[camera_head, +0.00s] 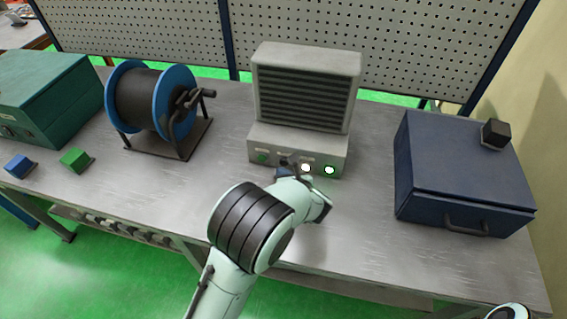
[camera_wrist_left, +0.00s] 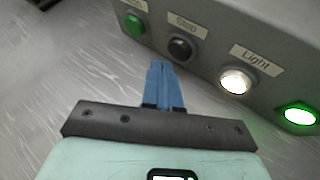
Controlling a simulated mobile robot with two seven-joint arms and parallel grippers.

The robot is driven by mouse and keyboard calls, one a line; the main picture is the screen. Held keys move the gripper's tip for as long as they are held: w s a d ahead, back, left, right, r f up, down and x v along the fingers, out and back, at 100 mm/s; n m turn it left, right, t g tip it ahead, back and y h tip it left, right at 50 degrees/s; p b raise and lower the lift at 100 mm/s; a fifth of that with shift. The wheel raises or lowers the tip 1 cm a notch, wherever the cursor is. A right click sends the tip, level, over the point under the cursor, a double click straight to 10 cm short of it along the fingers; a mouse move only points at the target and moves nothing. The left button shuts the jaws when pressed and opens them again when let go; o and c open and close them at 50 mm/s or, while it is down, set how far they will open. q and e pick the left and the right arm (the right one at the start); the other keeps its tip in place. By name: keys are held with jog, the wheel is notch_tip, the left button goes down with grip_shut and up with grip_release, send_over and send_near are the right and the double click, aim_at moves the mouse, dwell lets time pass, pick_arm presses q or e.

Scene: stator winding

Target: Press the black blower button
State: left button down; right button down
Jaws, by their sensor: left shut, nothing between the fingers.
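The grey blower unit (camera_head: 302,95) with dark louvres stands on the bench. Its front panel has a row of buttons. The black button (camera_wrist_left: 180,47), labelled "Stop", lies between an unlit green button (camera_wrist_left: 134,25) on the left and a lit white "Light" button (camera_wrist_left: 234,81) on the right. A glowing green button (camera_wrist_left: 299,115) is at the far right. My left gripper (camera_wrist_left: 162,70) is shut and empty, its blue fingertips just short of the black button and slightly to its left. In the head view my left gripper (camera_head: 288,174) partly covers the black button.
A blue-rimmed spool (camera_head: 168,102) and a green box (camera_head: 50,85) stand left, with small blue (camera_head: 20,166) and green (camera_head: 76,160) blocks. A dark blue case (camera_head: 462,170) bearing a black cube (camera_head: 496,133) is right. The bench top between blower and case is clear.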

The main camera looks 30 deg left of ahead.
pick_arm(q)
jog(key=shift+w, duration=0.15)
jog(key=shift+w+a, duration=0.1)
jog(key=shift+w, duration=0.15)
jog(key=shift+w+a, duration=0.1)
jog(key=shift+w, duration=0.25)
dwell(0.9)
jog(key=shift+b, duration=0.3)
jog(key=shift+s+b, duration=0.4)
jog(key=shift+s, duration=0.1)
jog(key=shift+s+d, duration=0.2)
jog(key=shift+s, duration=0.1)
